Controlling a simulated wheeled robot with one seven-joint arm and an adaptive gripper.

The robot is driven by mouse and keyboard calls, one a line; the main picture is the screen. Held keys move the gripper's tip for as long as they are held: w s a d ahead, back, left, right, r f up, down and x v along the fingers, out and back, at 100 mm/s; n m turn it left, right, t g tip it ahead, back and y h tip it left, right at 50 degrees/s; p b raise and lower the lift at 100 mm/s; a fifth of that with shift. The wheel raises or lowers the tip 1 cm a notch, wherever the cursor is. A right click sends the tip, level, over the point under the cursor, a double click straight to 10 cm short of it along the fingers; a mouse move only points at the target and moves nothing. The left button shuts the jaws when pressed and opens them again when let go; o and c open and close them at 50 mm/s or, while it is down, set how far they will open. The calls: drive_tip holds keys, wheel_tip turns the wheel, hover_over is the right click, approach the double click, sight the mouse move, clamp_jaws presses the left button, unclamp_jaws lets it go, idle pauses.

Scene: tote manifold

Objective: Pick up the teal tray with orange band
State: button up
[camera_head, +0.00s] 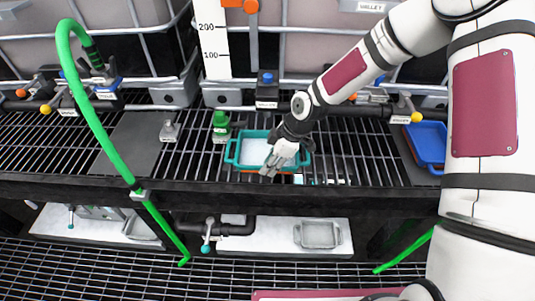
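The teal tray (233,151) with an orange band along its lower side lies on the black grated shelf, a little left of the middle in the head view. Its inside looks white. My gripper (268,172) is over the right part of the tray, with its fingers pointing down and left near the front rim. The gripper hides part of the tray's middle and right side. I cannot tell whether the fingers touch the rim or how far apart they are.
A green bottle-like object (221,127) stands just behind the tray's left end. A blue tray (430,143) lies at the right. A green hose (93,110) arches down at the left. A grey tray (318,235) is on the lower level. Valves and pipes line the back.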

drive_tip(key=shift+a+f, duration=0.25)
drive_tip(key=shift+f, duration=0.35)
clamp_jaws()
drive_tip(key=shift+r, duration=0.1)
